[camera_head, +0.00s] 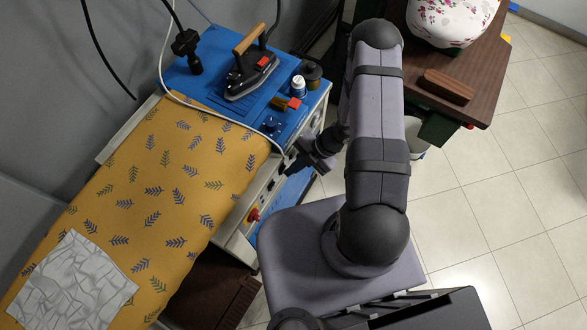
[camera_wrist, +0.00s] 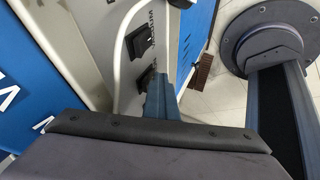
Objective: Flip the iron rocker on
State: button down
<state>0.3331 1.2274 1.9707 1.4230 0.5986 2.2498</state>
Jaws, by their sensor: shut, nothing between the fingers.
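The ironing unit's light front panel (camera_head: 262,200) faces my arm in the head view. In the wrist view it carries two black rocker switches, an upper one (camera_wrist: 144,42) and a lower one (camera_wrist: 146,78), with small lettering I cannot read surely. I cannot tell which is the iron rocker or how either is set. My gripper (camera_head: 292,164) is shut and empty, close in front of the panel. In the wrist view its dark fingers (camera_wrist: 159,98) reach up beside the lower rocker; whether they touch it is unclear.
The iron (camera_head: 247,75) stands on the blue top, near small bottles (camera_head: 298,86). A white hose (camera_wrist: 122,50) runs along the panel. A red knob (camera_head: 253,215) sits lower on the front. The yellow patterned board (camera_head: 160,190) lies left, and a brown table (camera_head: 470,65) stands right.

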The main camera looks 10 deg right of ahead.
jog(key=shift+r, duration=0.15)
jog(key=shift+w+r+p, duration=0.1)
jog(key=shift+r+p, duration=0.65)
jog(key=shift+p, duration=0.05)
jog(key=s+d+r, duration=0.3)
jog(key=d+r, duration=0.5)
jog(key=shift+s+d+r, duration=0.25)
jog(key=shift+s, duration=0.1)
dwell(0.3)
dwell(0.5)
